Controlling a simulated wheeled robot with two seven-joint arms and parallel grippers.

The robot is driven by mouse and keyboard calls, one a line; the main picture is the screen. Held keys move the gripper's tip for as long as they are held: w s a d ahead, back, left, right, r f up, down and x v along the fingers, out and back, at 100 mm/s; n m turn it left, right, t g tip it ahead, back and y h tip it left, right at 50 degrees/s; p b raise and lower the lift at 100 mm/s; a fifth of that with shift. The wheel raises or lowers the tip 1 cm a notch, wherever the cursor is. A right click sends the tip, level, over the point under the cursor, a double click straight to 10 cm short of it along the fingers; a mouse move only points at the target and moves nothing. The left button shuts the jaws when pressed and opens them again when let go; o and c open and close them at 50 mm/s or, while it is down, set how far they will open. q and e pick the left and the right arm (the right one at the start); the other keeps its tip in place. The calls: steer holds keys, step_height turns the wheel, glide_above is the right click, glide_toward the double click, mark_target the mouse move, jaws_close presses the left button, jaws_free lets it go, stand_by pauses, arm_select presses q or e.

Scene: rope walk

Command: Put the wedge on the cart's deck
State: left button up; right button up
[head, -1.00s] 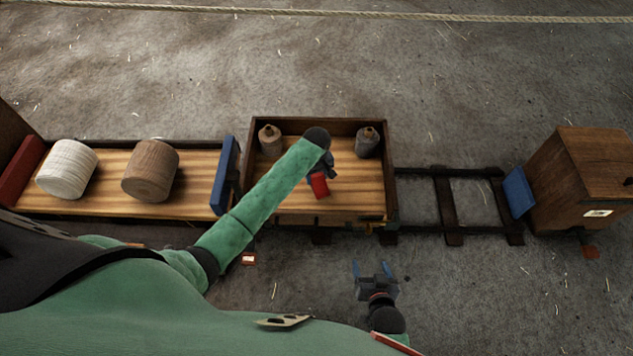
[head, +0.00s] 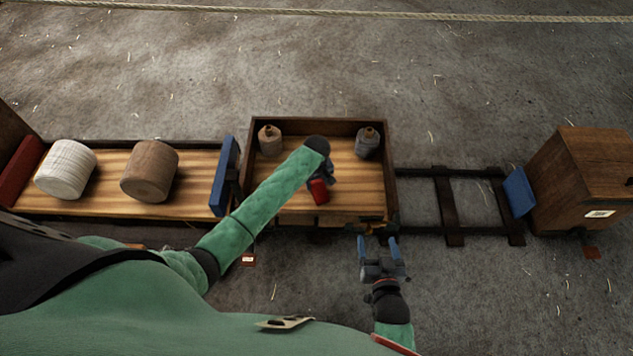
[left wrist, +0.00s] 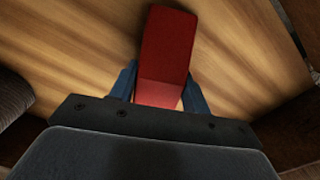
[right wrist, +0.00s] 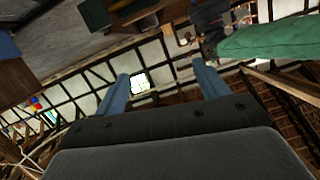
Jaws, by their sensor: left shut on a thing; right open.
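The red wedge (head: 319,191) is between the fingers of my left gripper (head: 324,174), over the striped wooden deck (head: 359,190) of the middle cart. In the left wrist view the wedge (left wrist: 168,45) sticks out beyond the blue fingers, with the deck (left wrist: 225,60) behind it. I cannot tell whether it touches the deck. My forearm and wrist hide part of the deck. My right gripper (head: 378,247) is open and empty just outside the cart's near wall. The right wrist view shows its fingers (right wrist: 160,74) apart with nothing between them.
To the left, a flat wagon (head: 105,190) carries a white roll (head: 66,169) and a brown roll (head: 150,171). Rails (head: 450,205) lead right to a wooden box (head: 583,178). A rope (head: 320,12) crosses the far floor.

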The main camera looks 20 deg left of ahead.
steer(key=shift+s+f, duration=0.25)
steer(key=shift+f, duration=0.2)
arm_select(q)
steer(key=shift+f, duration=0.1)
steer(key=o, duration=1.1)
arm_select(e)
steer(key=shift+s+f, duration=0.1)
steer(key=shift+f, duration=0.2)
steer(key=shift+r, duration=0.1)
